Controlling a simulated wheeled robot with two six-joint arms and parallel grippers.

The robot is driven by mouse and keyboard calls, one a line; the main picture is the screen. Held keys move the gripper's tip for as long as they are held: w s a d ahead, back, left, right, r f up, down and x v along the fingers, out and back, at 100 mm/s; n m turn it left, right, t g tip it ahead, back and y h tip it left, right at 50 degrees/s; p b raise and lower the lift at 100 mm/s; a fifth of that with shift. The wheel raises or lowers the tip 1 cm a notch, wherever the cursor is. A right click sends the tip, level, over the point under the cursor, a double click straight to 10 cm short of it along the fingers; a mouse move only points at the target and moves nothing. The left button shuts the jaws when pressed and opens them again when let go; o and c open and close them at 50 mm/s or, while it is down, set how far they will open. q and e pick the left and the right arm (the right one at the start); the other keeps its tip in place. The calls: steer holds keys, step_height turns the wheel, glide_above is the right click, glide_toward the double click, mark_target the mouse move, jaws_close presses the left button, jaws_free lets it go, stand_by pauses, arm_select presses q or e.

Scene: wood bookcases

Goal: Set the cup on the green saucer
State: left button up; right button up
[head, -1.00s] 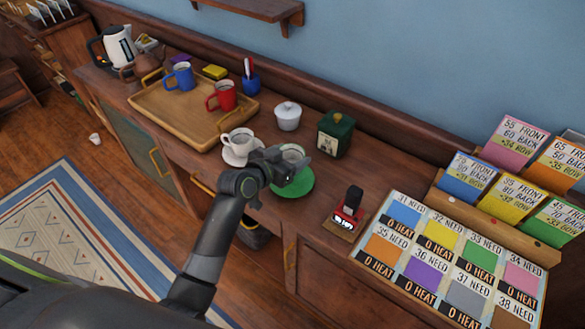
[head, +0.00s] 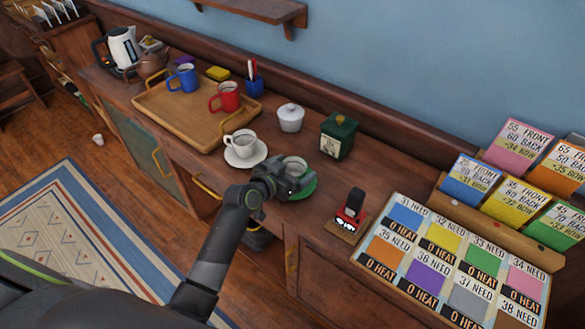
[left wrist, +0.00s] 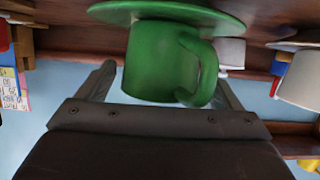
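The green cup (left wrist: 162,62) stands on the green saucer (left wrist: 105,12) in the left wrist view, where the scene looks upside down; its base appears to meet the saucer. In the head view the cup's pale interior (head: 294,165) shows beyond my left gripper (head: 293,182), and the saucer's rim (head: 306,191) shows beside it. My left fingers (left wrist: 163,82) stand on either side of the cup, with a narrow gap visible at the left. The handle is near the finger on the right. The near side of the cup is hidden in the head view. My right gripper is out of view.
A white cup on a white saucer (head: 238,160) stands close to the left. A tray (head: 150,104) with blue and red mugs is farther left.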

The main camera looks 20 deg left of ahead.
arm_select(q)
steer(key=shift+r, duration=0.2)
steer(key=v, duration=1.2)
steer(key=shift+b, duration=0.4)
steer(key=shift+a, duration=0.1)
